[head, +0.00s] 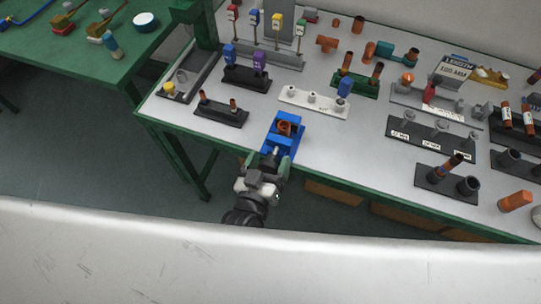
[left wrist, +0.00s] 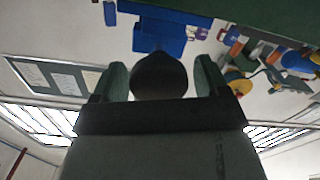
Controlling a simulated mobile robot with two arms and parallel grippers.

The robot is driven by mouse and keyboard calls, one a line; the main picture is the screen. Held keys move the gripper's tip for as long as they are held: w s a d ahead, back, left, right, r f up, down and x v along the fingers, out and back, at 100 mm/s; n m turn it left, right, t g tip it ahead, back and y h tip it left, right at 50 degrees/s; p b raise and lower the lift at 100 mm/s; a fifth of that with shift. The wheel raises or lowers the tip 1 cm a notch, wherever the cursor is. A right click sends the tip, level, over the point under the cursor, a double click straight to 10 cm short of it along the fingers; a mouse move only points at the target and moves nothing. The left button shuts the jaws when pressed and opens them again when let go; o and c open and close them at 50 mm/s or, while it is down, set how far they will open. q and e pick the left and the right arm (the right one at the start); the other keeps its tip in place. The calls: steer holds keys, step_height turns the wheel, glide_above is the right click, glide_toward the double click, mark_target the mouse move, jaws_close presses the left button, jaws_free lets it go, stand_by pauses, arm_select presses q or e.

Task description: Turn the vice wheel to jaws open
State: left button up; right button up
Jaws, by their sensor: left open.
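The blue vice (head: 283,146) stands at the near edge of the white-topped bench, with a copper-coloured piece (head: 285,128) showing in its upper part. In the left wrist view, the blue vice body (left wrist: 160,38) is above a dark round part (left wrist: 159,76), which looks like the vice wheel. My left gripper (head: 268,162) is at the near side of the vice. Its green fingers are apart on either side of the dark round part in the left wrist view (left wrist: 161,72); contact cannot be told. My right gripper is not in view.
A white block with pegs (head: 313,102) and a black block with copper pins (head: 221,112) stand near the vice. Several black fixtures, including one with labels (head: 432,138), fill the right side. The bench top between the vice and these is clear.

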arm_select(q)
steer(key=shift+w+d, duration=0.15)
steer(key=shift+w, duration=0.3)
steer(key=c, duration=0.9)
steer(key=shift+o, duration=0.2)
